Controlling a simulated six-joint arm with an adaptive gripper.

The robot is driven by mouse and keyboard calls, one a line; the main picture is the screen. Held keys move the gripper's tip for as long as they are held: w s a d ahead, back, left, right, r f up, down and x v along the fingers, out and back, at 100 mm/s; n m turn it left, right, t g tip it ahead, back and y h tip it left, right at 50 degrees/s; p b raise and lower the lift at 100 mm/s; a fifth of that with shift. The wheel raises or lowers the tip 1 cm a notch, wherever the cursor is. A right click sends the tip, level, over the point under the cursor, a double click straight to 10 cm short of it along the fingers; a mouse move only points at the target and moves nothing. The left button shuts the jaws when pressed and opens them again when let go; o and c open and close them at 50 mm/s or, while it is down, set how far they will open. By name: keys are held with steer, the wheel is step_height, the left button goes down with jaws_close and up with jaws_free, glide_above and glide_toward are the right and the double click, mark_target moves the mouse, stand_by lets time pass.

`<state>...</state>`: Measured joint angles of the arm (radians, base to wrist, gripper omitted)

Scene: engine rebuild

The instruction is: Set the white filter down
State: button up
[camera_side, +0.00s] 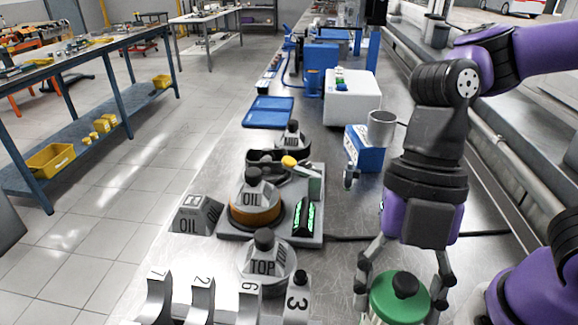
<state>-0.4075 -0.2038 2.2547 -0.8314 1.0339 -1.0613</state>
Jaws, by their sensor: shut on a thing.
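My gripper (404,283) points down at the lower right of the side view, over the near part of the metal bench. Its fingers are shut around a round part with a green top and a black knob, which I take to be the white filter (390,302). One finger is on its left side and one on its right. The filter's lower body is mostly cut off by the bottom edge of the picture, so I cannot tell whether it touches the bench.
To the left stand the TOP part (265,266), the OIL-marked block (196,214) and several numbered grey pieces (202,295). A grey fixture (228,237) holds the brown-ringed OIL part (255,204). A blue box (368,155) with a grey cylinder is behind. Bare bench lies between fixture and gripper.

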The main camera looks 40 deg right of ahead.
steer(key=shift+w+d+f, duration=0.6)
steer(key=shift+w+f, duration=0.75)
steer(key=shift+f, duration=0.2)
steer(key=shift+w+d+f, duration=0.6)
steer(key=shift+w+f, duration=0.7)
steer(key=shift+f, duration=0.2)
steer(key=shift+w+d+f, duration=0.6)
steer(key=shift+w+f, duration=0.75)
steer(key=shift+f, duration=0.2)
steer(key=shift+f, duration=0.1)
steer(key=o, duration=1.3)
steer(key=shift+c, duration=0.2)
